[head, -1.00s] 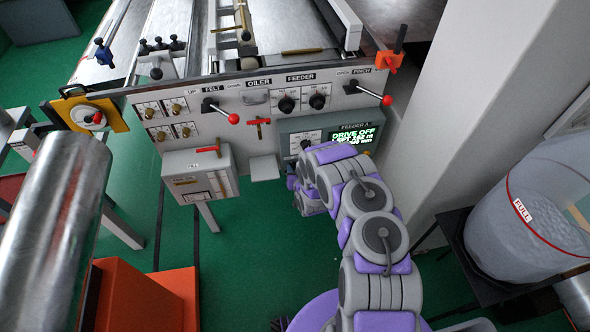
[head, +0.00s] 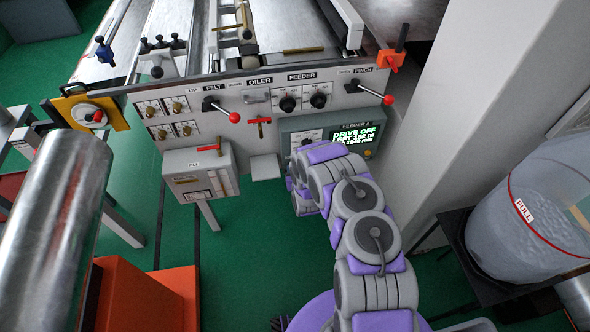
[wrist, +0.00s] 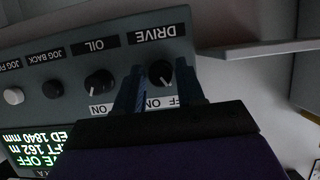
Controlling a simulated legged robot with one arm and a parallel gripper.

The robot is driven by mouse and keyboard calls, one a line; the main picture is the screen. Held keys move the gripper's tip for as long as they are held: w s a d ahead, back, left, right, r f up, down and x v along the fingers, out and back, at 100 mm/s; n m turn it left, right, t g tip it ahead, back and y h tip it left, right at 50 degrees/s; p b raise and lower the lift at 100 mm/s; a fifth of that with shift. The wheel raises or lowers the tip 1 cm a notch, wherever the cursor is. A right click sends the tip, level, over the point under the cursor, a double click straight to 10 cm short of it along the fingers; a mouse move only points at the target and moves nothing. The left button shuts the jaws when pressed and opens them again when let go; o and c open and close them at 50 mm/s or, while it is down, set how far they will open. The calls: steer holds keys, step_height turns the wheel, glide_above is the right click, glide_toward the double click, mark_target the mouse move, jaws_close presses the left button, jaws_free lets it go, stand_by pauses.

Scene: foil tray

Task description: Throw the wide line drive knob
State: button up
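The black drive knob (wrist: 160,73), with a white pointer mark, sits under the DRIVE label on the grey feeder panel (wrist: 72,60), upside down in the wrist view. My gripper (wrist: 162,70) is open, its two dark blue fingers on either side of the knob. I cannot tell whether they touch it. The fingers partly cover the ON/OFF plate (wrist: 160,102). In the head view the panel's screen (head: 357,136) reads DRIVE OFF. My arm hides the gripper and the drive knob there.
The oil knob (wrist: 100,82), the jog back button (wrist: 53,89) and a white jog button (wrist: 14,96) are on the same panel. A pale ledge (wrist: 260,47) sticks out beside it. A red-ended pinch lever (head: 386,99) is above, and a white column (head: 450,120) stands right.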

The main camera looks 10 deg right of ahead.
steer(key=shift+o, duration=1.4)
steer(key=shift+r, duration=0.15)
steer(key=p+v, duration=0.4)
steer(key=v, duration=1.3)
steer(key=shift+s+a, duration=0.1)
steer(key=shift+s, duration=0.05)
